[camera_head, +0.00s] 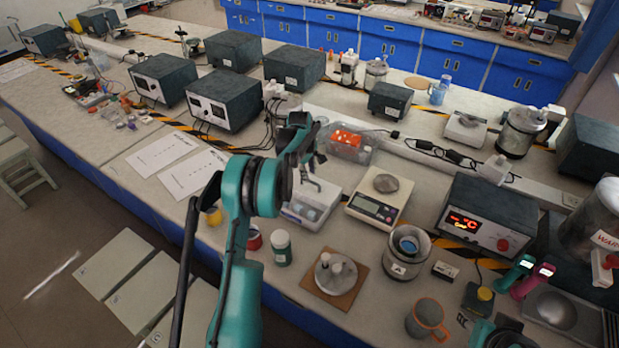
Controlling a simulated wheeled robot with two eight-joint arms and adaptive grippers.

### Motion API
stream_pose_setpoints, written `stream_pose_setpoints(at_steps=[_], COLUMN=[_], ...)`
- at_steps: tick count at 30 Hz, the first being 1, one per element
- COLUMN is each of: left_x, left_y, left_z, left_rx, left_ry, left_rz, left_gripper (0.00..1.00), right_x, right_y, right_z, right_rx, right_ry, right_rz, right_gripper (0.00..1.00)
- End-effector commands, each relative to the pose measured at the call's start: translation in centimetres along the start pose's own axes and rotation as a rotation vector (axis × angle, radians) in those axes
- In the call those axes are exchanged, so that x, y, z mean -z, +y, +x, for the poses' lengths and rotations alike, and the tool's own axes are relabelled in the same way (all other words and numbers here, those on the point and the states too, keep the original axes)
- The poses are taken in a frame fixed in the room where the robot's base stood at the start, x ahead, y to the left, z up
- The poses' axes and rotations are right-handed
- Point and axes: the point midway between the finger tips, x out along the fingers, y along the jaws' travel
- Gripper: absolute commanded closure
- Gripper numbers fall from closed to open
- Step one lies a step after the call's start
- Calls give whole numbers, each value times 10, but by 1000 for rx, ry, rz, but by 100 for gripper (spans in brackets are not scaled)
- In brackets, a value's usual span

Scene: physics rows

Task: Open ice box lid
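I cannot tell for sure which thing is the ice box. A round silver vessel with knobs on its top (335,273) sits on a brown square board near the front edge. A metal pot marked A (407,252), with a blue ring inside its open top, stands to its right. My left arm reaches up from the bottom, and its gripper (312,178) hangs over a white device (312,205), behind the silver vessel and apart from it. Its fingers are small and dark, so their opening is unclear. A teal and black part at the bottom right edge may be my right arm; no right fingers show.
A white scale (380,198) and a clear box with red items (349,145) stand behind. Paper sheets lie at the left.

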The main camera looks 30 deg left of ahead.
Motion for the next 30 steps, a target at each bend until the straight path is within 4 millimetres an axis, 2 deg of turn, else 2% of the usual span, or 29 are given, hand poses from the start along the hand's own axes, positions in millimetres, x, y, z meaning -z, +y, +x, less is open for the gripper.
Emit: stream_pose_setpoints(at_steps=[1, 6, 12, 18, 30], left_x=[0, 0, 0, 0, 0], left_y=[0, 0, 0, 0, 0], left_z=[-13, -50, -78, -86, -86], left_rx=[0, 0, 0, 0, 0], left_ry=[0, 0, 0, 0, 0], left_rz=[0, 0, 0, 0, 0], left_gripper=[69, 69, 69, 69, 69], right_x=[0, 0, 0, 0, 0], right_y=[0, 0, 0, 0, 0], right_z=[0, 0, 0, 0, 0], right_rx=[0, 0, 0, 0, 0], right_ry=[0, 0, 0, 0, 0], right_rz=[0, 0, 0, 0, 0], right_gripper=[60, 60, 60, 60, 60])
